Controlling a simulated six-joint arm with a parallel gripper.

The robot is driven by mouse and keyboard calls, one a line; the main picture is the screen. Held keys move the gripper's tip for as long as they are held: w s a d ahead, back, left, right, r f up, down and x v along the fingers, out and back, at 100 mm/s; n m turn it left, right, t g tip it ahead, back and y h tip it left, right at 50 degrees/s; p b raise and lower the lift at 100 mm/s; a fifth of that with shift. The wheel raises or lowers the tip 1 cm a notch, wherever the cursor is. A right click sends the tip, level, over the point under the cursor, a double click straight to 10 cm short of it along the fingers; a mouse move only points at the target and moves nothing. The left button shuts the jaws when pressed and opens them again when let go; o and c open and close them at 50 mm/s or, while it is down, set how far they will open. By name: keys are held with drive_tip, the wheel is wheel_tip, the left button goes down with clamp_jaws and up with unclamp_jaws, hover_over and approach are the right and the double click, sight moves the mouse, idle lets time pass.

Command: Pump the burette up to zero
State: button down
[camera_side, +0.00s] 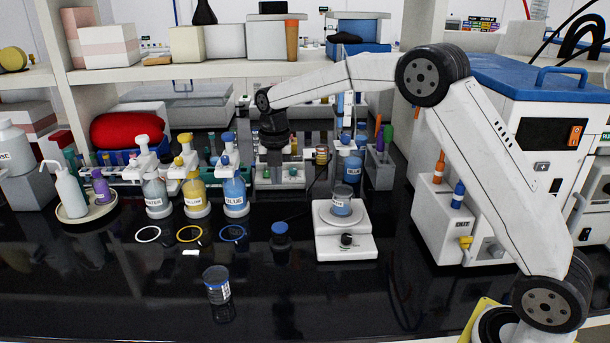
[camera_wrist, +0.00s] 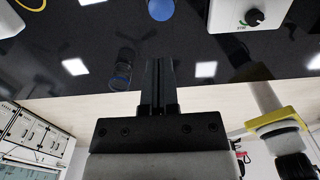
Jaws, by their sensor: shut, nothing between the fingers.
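My gripper (camera_side: 276,180) hangs from my wrist, pointing down, in front of the rear rack in the side view. In the wrist view its fingers (camera_wrist: 160,75) are together, with nothing between them. No burette can be picked out with certainty. A blue labelled bottle (camera_side: 351,168) stands behind the balance, right of my gripper, with a narrow upright blue and white piece above it; I cannot tell whether this is the burette. No liquid level or zero mark is readable.
Three pump-top bottles, white (camera_side: 156,195), yellow (camera_side: 194,192) and blue (camera_side: 234,194), stand left of my gripper. A white balance (camera_side: 345,246) holds a labelled jar (camera_side: 342,201). The front bench is mostly clear.

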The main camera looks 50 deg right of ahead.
sight(279, 226)
drive_tip(key=shift+d+r, duration=0.1)
drive_tip(key=shift+r, duration=0.75)
drive_tip(key=shift+f, duration=0.1)
wheel_tip(279, 226, down, 14)
drive_tip(key=shift+r, duration=0.1)
idle(0.3)
drive_tip(key=shift+f, duration=1.2)
drive_tip(key=shift+r, duration=0.1)
wheel_tip(279, 226, up, 14)
drive_tip(key=shift+r, duration=0.15)
